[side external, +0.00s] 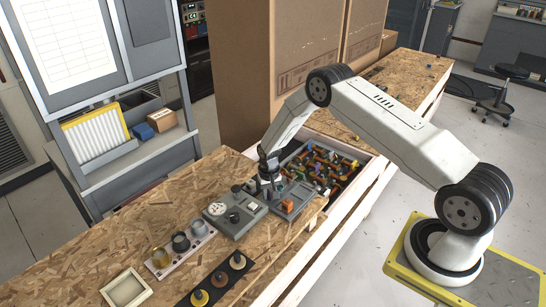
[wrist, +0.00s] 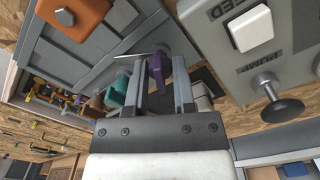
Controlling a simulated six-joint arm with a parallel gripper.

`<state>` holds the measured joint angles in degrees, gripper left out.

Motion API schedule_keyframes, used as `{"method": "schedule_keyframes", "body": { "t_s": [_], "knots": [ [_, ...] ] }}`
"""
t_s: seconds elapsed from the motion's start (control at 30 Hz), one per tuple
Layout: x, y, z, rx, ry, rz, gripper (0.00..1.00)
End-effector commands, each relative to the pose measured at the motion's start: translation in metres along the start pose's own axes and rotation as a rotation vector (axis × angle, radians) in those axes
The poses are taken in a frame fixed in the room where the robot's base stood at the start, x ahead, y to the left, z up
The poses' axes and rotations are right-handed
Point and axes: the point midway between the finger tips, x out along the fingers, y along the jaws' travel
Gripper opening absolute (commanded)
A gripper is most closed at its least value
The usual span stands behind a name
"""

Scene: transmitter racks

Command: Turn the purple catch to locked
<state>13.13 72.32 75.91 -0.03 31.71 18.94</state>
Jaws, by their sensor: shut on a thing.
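The purple catch (wrist: 158,68) sits between the two fingers of my gripper (wrist: 161,72) in the wrist view. The fingers are closed on it from both sides. It is mounted at the edge of a grey panel (wrist: 115,25), which also shows in the side view (side external: 296,211). In the side view my gripper (side external: 266,180) points down at this panel, and I cannot make out the catch there. No mark for locked or unlocked is readable, so I cannot tell the catch's setting.
A teal part (wrist: 131,88) is close left of the fingers. An orange part (wrist: 75,15) sits on the panel. Beside it is a grey control box (side external: 235,212) with a black knob (wrist: 283,110). An open bin (side external: 375,165) of coloured parts lies behind. Large cardboard boxes (side external: 245,70) stand at the back.

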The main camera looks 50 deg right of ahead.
Motion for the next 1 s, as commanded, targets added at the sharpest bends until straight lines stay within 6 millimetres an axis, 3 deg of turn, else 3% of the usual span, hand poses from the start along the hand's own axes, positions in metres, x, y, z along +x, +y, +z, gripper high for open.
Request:
{"method": "schedule_keyframes", "body": {
  "t_s": [1.0],
  "knots": [
    [0.0006, -0.0001, 0.0015, 0.909, -0.004, 0.003, 0.0]
  ]
}}
